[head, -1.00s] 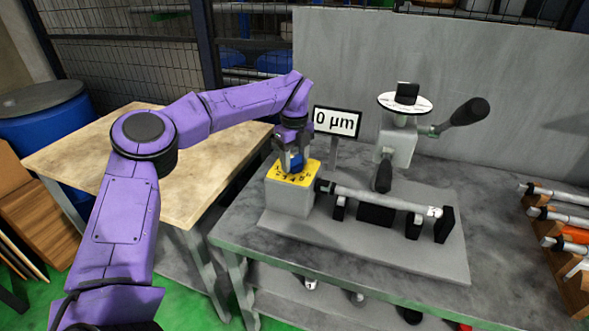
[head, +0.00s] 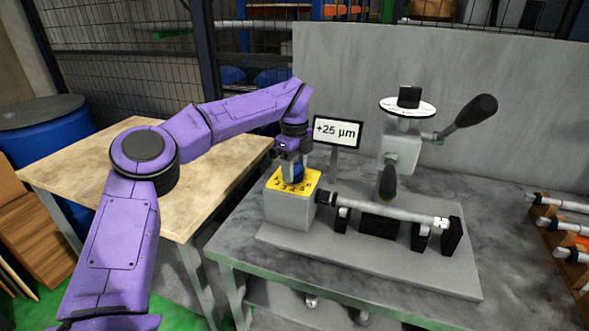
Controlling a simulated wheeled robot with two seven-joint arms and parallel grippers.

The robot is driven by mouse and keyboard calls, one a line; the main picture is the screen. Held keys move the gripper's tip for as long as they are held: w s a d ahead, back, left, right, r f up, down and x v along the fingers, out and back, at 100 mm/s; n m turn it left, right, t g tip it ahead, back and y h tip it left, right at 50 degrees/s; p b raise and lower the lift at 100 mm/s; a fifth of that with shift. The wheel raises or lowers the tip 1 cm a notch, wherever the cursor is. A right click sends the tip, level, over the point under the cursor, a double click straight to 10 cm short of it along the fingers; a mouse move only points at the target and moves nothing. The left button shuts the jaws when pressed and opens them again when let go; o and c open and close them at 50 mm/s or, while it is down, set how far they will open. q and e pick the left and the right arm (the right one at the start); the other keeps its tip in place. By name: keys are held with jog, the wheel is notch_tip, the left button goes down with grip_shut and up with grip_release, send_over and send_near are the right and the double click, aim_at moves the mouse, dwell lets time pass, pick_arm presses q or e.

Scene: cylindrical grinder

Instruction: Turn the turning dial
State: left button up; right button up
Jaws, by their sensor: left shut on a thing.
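My right gripper is not in view.
A shaft (head: 385,209) lies across black supports on the grey base, right of the box. A grey device with a white disc (head: 408,107) and black handles stands behind it. A rack of rods (head: 565,225) is at far right. A wooden table (head: 90,165) stands at left.

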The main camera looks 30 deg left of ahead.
pick_arm(q)
jog(key=o, duration=1)
notch_tip(320, 180, up, 10)
jog(key=shift+r+p, duration=0.25)
jog(key=shift+p, duration=0.25)
